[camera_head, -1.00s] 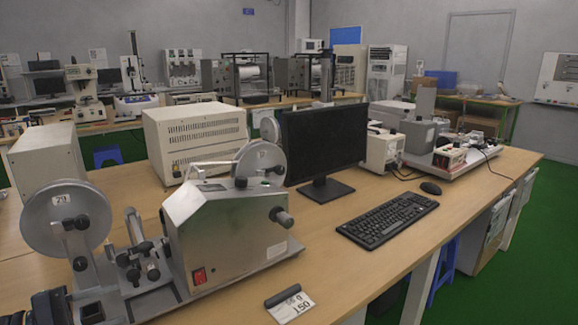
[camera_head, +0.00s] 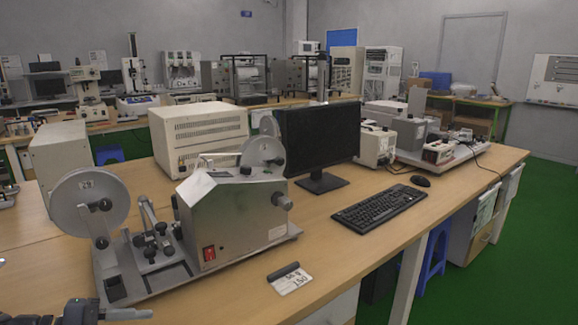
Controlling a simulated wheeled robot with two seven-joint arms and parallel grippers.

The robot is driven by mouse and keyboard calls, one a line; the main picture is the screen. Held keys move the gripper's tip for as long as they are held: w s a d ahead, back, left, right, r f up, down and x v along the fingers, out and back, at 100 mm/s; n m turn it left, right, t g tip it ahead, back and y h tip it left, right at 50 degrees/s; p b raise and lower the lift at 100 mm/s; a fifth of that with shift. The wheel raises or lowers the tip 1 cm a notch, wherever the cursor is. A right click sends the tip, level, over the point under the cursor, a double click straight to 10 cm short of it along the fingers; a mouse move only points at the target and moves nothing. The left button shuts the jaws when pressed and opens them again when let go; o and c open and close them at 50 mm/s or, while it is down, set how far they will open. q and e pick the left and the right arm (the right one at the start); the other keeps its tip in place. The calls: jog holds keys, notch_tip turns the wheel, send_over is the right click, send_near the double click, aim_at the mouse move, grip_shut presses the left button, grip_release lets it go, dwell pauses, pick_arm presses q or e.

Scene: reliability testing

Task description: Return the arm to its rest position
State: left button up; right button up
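A dark part of my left arm, with what looks like a grey finger of my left gripper (camera_head: 122,314), shows at the bottom left edge. Most of it is cut off by the frame, and whether it is open or shut does not show. I see nothing held in it. It is in front of the metal testing machine (camera_head: 235,225) with its grey round disc (camera_head: 90,200), on the near side of the wooden table (camera_head: 350,248). My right arm and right gripper are out of view.
A card with a dark bar (camera_head: 290,279) lies near the table's front edge. A keyboard (camera_head: 380,209), mouse (camera_head: 420,181) and monitor (camera_head: 318,140) stand right of the machine. A blue stool (camera_head: 432,255) is under the table. Green floor (camera_head: 530,240) is clear at right.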

pick_arm(q)
jog(key=s+d+f+m+g+y, duration=0.1)
jog(key=s+d+f+m+y, duration=0.3)
jog(key=s+m, duration=0.15)
jog(key=s+d+f+m+y, duration=0.4)
jog(key=s+m+y, duration=0.1)
jog(key=s, duration=0.2)
notch_tip(320, 180, up, 21)
jog(key=p, duration=2)
jog(key=shift+a+n+p, duration=0.15)
jog(key=shift+n+p, duration=0.15)
jog(key=shift+n, duration=0.05)
jog(key=shift+s, duration=0.1)
